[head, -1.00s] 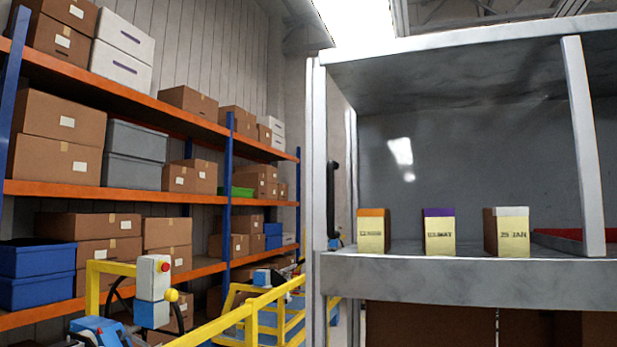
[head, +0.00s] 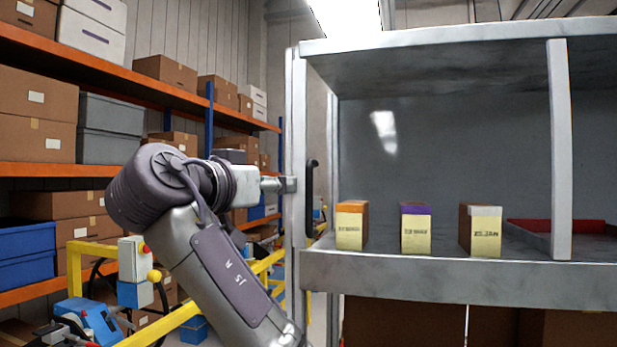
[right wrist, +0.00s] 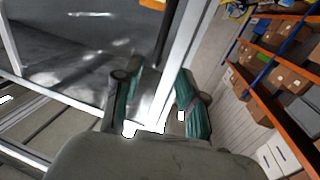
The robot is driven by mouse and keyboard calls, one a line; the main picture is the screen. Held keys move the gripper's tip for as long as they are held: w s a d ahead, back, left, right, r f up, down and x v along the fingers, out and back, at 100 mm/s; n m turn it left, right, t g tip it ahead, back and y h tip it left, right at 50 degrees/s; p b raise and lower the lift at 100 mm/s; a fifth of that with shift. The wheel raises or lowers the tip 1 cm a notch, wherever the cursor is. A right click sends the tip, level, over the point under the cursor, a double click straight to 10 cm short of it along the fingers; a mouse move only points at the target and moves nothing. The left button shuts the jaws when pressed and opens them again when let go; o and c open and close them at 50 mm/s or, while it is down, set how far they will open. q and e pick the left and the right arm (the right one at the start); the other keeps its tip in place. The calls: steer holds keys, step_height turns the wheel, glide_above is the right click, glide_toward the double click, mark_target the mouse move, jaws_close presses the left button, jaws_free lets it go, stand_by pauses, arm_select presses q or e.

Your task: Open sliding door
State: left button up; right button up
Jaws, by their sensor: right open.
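The sliding door shows edge-on as a pale upright frame (head: 295,150) at the left of the grey metal cabinet, with a black vertical handle (head: 312,195) on its right side. My right arm comes up from the bottom of the head view, and its gripper (head: 286,184) is at the frame's left side, level with the handle. In the right wrist view the open fingers with green pads (right wrist: 158,85) stand on either side of the pale upright (right wrist: 182,50). The dark handle (right wrist: 166,32) lies just beyond the fingers. Whether they touch the frame is unclear. My left gripper is out of view.
The cabinet shelf (head: 450,275) holds three small labelled boxes (head: 416,228) and a red tray (head: 590,226). An upright divider (head: 560,150) stands at right. Yellow railing (head: 180,320) and racks of cartons (head: 35,105) are at left.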

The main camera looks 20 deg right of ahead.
mark_target(307, 183)
steer(key=p+x, duration=0.5)
steer(key=x, duration=0.6)
steer(key=shift+w+d+r+p, duration=0.1)
steer(key=shift+d+p, duration=0.1)
steer(key=shift+p, duration=0.2)
steer(key=shift+w+d, duration=0.3)
steer(key=shift+w, duration=0.1)
jaws_close()
